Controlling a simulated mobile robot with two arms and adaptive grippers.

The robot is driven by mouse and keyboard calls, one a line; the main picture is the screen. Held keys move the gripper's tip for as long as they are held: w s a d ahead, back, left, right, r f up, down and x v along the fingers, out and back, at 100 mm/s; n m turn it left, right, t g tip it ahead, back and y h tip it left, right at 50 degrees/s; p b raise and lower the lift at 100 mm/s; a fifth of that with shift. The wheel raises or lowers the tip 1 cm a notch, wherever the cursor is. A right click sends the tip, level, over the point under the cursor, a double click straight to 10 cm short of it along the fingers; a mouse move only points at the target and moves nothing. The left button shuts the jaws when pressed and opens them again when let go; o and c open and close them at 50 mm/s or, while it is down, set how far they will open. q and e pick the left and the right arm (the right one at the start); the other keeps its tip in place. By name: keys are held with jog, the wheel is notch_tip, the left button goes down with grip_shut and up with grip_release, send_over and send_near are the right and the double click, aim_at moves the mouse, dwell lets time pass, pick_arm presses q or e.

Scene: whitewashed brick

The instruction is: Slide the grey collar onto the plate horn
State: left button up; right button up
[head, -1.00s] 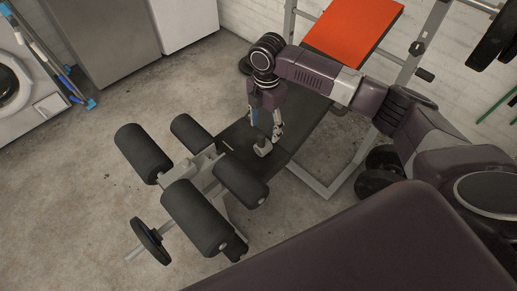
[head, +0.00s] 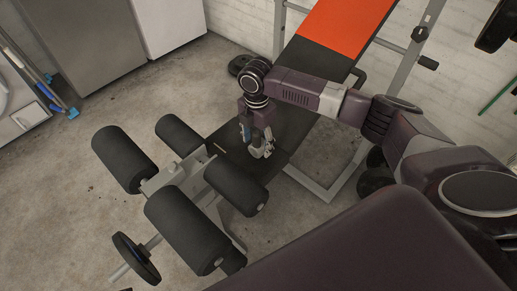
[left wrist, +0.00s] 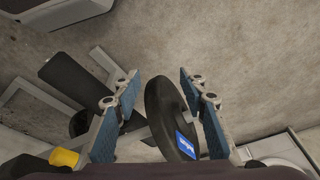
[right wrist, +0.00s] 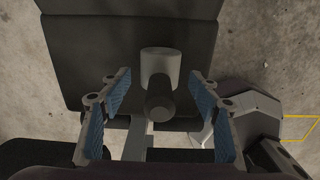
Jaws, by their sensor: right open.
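The grey collar (right wrist: 159,66) stands on the black bench seat. In the right wrist view it is a short light grey cylinder with a darker round stub towards me. My right gripper (right wrist: 160,98) is open, with a blue-padded finger on each side of the stub. In the head view my right gripper (head: 258,148) is low over the seat, partly hiding the collar. The plate horn (head: 119,273) is a grey bar end sticking out past a black plate (head: 130,260) on the leg rollers' frame. My left gripper (left wrist: 160,92) is open in its wrist view, with a blue-labelled black plate (left wrist: 164,118) showing between the fingers.
Several black foam rollers (head: 182,220) stand between the bench seat (head: 295,130) and the plate. An orange backrest (head: 345,25) and grey uprights are behind my right arm. Concrete floor is clear at the left.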

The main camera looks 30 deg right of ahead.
jog(key=shift+f, duration=1)
pick_arm(q)
jog(key=shift+v, duration=1)
pick_arm(e)
grip_shut()
pick_arm(q)
jog(key=shift+w, duration=0.2)
pick_arm(e)
jog(key=shift+r, duration=0.1)
